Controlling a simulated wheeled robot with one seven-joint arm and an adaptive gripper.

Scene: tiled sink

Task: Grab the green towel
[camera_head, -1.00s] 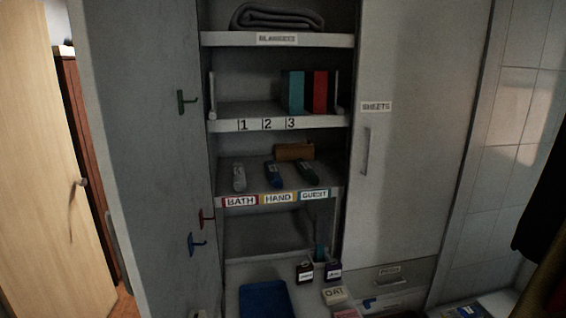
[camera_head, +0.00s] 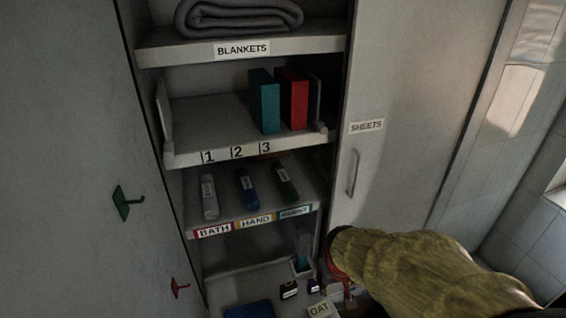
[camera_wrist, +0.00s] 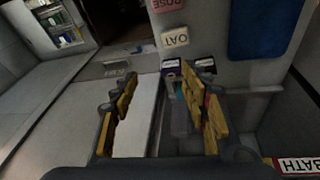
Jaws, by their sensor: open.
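The dark green rolled towel (camera_head: 286,182) lies on the shelf labelled BATH, HAND and GUEST, at the right above the GUEST label. A blue roll (camera_head: 247,186) and a grey roll (camera_head: 208,196) lie to its left, with gaps between them. My arm reaches in from the lower right of the head view, below and to the right of the towel; the gripper is largely hidden there. In the wrist view my gripper (camera_wrist: 162,82) is open, its yellow-padded fingers apart with nothing held between them. The green towel is not visible in the wrist view.
A shelf above holds a teal block (camera_head: 264,100) and a red block (camera_head: 293,98). A folded grey blanket (camera_head: 238,17) lies on top. The SHEETS door (camera_head: 400,150) is closed at the right. Small boxes, including OAT (camera_head: 320,309), stand below. Green and red hooks project at the left.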

